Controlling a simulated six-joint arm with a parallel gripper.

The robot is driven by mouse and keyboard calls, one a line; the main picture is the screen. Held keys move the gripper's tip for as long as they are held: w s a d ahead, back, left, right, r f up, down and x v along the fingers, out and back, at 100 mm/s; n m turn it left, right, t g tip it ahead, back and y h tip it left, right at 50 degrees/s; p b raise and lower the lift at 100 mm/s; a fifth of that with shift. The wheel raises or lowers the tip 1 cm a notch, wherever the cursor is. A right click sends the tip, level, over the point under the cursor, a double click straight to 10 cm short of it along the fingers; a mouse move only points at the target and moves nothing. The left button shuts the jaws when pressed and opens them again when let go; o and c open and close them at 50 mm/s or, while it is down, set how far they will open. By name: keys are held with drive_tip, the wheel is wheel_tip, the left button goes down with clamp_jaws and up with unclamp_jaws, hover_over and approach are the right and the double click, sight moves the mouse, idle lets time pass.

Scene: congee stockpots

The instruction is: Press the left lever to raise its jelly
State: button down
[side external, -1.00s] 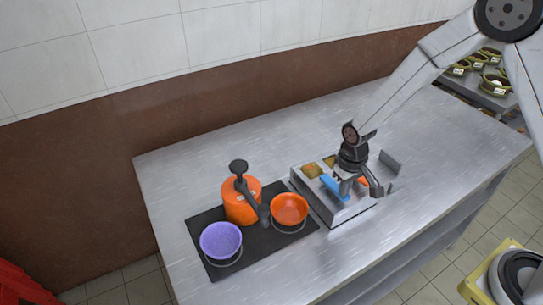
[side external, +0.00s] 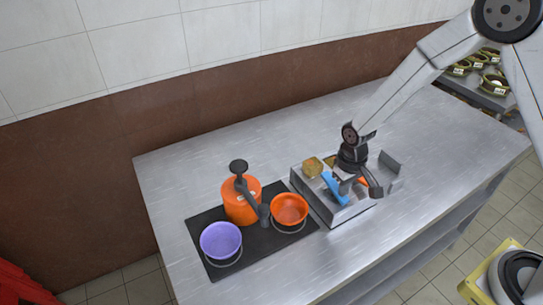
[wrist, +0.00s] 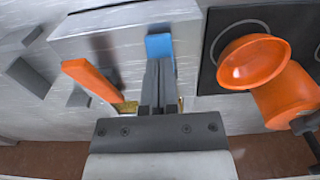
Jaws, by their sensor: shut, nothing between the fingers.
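The blue lever (side external: 335,188) is the left one on the metal box in the side view. The orange lever (side external: 363,181) is to its right, partly behind my gripper. My gripper (wrist: 158,66) is shut and empty, its tips over the blue lever (wrist: 159,44), seemingly touching it; contact is hard to confirm. A yellow-brown jelly block (side external: 312,166) stands up out of the box at the blue lever's back end. A second jelly (side external: 330,160) sits lower beside it, mostly hidden by my gripper. The orange lever (wrist: 92,79) is clear of my fingers in the wrist view.
Left of the box, a black mat (side external: 222,264) holds an orange pump pot (side external: 240,205), an orange bowl (side external: 290,208) and a purple bowl (side external: 221,240). The counter (side external: 300,150) behind is clear. A grey upright plate (side external: 391,160) stands right of the box.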

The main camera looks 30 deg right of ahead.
sight(345, 198)
wheel_tip(345, 198, up, 8)
drive_tip(key=shift+f, duration=0.2)
idle(0.9)
drive_tip(key=shift+s, duration=0.15)
drive_tip(key=s+d+r+t, duration=0.1)
drive_tip(key=s+d+r, duration=0.1)
drive_tip(key=s, duration=0.3)
drive_tip(key=s+d+r+t, duration=0.1)
drive_tip(key=s+d+r, duration=0.1)
drive_tip(key=s, duration=0.4)
drive_tip(key=shift+s+t, duration=0.15)
drive_tip(key=shift+t, duration=0.15)
